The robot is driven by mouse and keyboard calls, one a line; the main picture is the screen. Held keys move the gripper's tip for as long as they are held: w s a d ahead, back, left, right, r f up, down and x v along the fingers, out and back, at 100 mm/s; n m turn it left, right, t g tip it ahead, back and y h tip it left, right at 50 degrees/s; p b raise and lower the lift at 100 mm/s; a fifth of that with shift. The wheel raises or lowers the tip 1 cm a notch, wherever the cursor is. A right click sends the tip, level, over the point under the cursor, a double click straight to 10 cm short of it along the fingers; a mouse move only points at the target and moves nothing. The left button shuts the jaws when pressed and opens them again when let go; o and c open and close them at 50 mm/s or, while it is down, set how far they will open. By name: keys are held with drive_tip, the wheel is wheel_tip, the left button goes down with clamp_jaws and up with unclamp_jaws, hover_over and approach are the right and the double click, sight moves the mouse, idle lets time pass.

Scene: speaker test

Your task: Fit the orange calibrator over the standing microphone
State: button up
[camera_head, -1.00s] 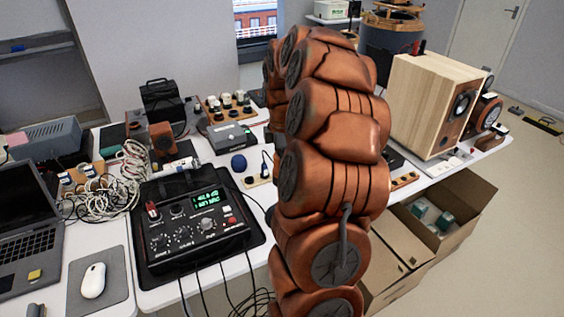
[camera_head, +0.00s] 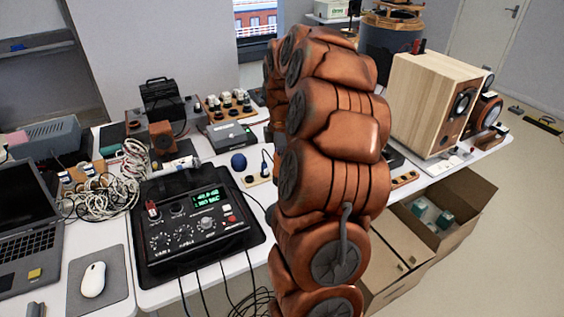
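My copper-coloured arm rises through the middle of the view and covers part of the table behind it. My gripper is not in view; it is hidden behind the arm or out of frame. I cannot make out the orange calibrator. A small dark upright thing (camera_head: 264,164) stands on a pale wooden block (camera_head: 257,179) just left of my arm; it is too small to tell whether it is the microphone. A black measuring unit (camera_head: 192,228) with knobs and a lit green display (camera_head: 208,198) lies on a dark mat at the front.
A blue ball (camera_head: 238,162) stands near the wooden block. Tangled pale cables (camera_head: 105,190), a laptop (camera_head: 28,235) and a white mouse (camera_head: 93,280) are at left. A large wooden speaker (camera_head: 425,105) stands at right, above open cardboard boxes (camera_head: 455,215) on the floor.

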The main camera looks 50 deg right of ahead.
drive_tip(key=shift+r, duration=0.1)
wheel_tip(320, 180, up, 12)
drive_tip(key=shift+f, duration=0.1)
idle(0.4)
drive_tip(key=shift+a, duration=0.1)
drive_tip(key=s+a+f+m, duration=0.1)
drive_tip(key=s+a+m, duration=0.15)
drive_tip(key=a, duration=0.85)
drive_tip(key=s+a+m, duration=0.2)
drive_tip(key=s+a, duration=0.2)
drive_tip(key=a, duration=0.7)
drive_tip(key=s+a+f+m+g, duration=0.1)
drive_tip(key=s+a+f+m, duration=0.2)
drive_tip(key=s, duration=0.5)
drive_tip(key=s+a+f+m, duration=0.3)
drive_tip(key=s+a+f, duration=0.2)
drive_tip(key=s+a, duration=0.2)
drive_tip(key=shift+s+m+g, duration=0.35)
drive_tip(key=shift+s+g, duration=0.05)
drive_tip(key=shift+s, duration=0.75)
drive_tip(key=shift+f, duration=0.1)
